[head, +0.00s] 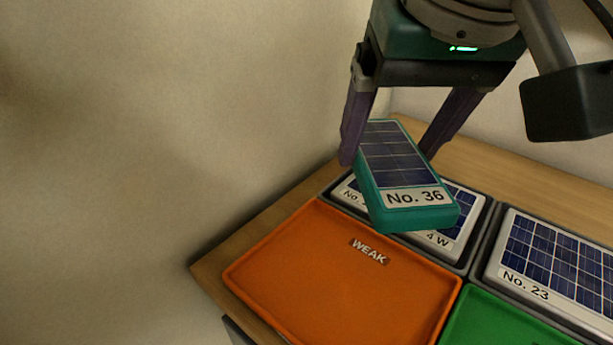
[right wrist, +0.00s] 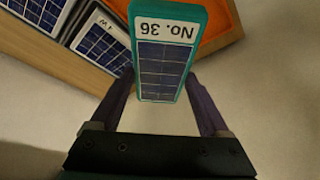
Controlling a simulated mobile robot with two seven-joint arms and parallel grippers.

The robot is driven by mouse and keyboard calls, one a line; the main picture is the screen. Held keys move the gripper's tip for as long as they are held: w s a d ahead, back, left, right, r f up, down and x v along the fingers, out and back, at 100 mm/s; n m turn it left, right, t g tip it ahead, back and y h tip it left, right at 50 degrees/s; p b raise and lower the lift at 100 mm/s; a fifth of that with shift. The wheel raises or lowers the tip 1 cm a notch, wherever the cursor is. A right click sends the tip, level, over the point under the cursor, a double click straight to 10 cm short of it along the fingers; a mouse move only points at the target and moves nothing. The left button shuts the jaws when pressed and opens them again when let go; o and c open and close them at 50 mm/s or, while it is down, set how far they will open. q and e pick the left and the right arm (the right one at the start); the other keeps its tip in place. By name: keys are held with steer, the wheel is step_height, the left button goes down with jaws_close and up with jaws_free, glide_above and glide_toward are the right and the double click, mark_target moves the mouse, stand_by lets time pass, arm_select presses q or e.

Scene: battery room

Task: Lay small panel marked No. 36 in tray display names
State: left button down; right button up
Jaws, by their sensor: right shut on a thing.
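The small panel marked No. 36 (head: 396,160) has a teal frame, dark blue cells and a white label. My right gripper (head: 391,150) is shut on it and holds it, tilted, above the grey panels behind the orange tray. In the right wrist view the panel (right wrist: 162,68) sits between the fingers of my right gripper (right wrist: 163,88), label upside down. The orange tray (head: 330,290) is marked WEAK and is empty where it shows. A green tray (head: 500,325) is partly in view at the bottom right; its label is not readable. My left gripper is not in view.
A grey-framed panel (head: 462,222) lies partly hidden under the held panel, beside a panel marked No. 23 (head: 560,260). The wooden table (head: 222,262) has its left edge by a beige wall (head: 150,130).

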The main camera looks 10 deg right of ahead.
steer(key=b, duration=0.3)
glide_above(357, 284)
steer(key=s, duration=0.2)
steer(key=f, duration=1.6)
steer(key=shift+w+a+f, duration=0.1)
steer(key=shift+w+f, duration=0.15)
steer(key=shift+f, duration=0.1)
steer(key=shift+f+b, duration=0.65)
steer(key=shift+f, duration=1.6)
steer(key=shift+f, duration=0.15)
steer(key=o, duration=1.5)
steer(key=shift+o, duration=0.2)
steer(key=p+v, duration=0.4)
steer(key=v, duration=0.7)
steer(key=s+a+n+y, duration=0.2)
steer(key=s+a, duration=0.1)
steer(key=s, duration=0.3)
steer(key=s+d+f+n+g+h, duration=0.1)
steer(key=s+d, duration=0.7)
steer(key=shift+d+f, duration=0.2)
steer(key=shift+f, duration=0.1)
